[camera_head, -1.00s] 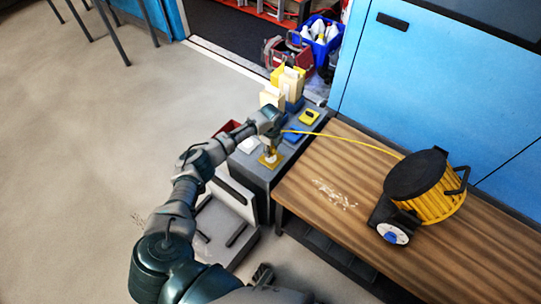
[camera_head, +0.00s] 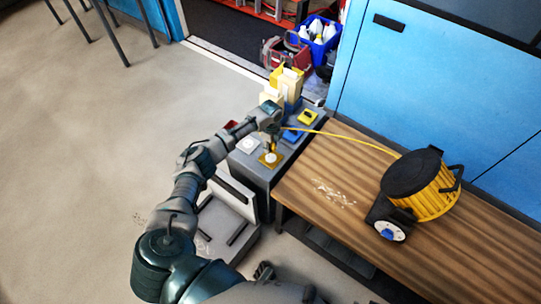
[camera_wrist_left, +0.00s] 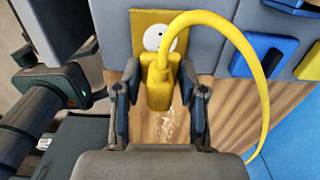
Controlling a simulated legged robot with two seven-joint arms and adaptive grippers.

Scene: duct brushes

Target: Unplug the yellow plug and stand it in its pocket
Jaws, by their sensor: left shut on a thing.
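My left gripper (camera_head: 270,132) is shut on the yellow plug (camera_wrist_left: 158,82), over the grey socket bench. In the left wrist view the plug sits between the two fingers, with its yellow cable arching up and to the right. Behind it is a yellow socket plate (camera_wrist_left: 142,20) with a white round face. In the head view the plate (camera_head: 271,159) lies just below the plug, and the white face shows. The plug looks clear of the face, but the exact gap is hard to tell. I cannot tell which holder is the plug's pocket.
The cable runs over the wooden bench (camera_head: 330,190) to a yellow reel (camera_head: 437,202). White (camera_head: 247,145), blue (camera_head: 291,135) and yellow-topped (camera_head: 308,116) fittings share the grey bench. Cream upright boxes (camera_head: 290,82) stand behind, and a blue cabinet (camera_head: 410,90) rises at right.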

